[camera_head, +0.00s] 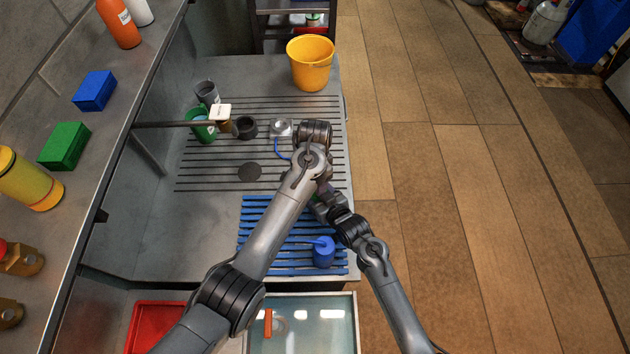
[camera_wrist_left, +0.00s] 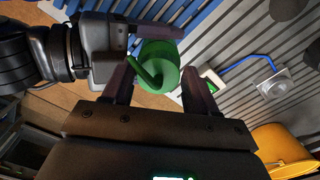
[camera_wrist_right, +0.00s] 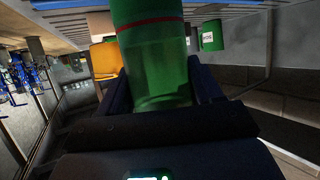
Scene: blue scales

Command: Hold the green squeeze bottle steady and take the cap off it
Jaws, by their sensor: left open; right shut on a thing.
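The green squeeze bottle (camera_wrist_right: 158,65) stands between the fingers of my right gripper (camera_wrist_right: 160,88), which is shut on its body. A red band runs round the bottle near the top of the right wrist view. In the left wrist view, the green cap (camera_wrist_left: 160,62) with its curved spout shows from above. My left gripper (camera_wrist_left: 158,80) is open, with one finger on each side of the cap. I cannot tell whether the fingers touch it. In the head view, my arms hide the bottle and both gripper tips.
A blue bottle with a spout (camera_head: 323,252) stands on blue slats (camera_head: 262,235). A green container (camera_head: 204,131), dark cups and a yellow bucket (camera_head: 310,66) stand farther back. A red tray (camera_head: 158,318) is at the front. A shelf of blocks and bottles runs along the left.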

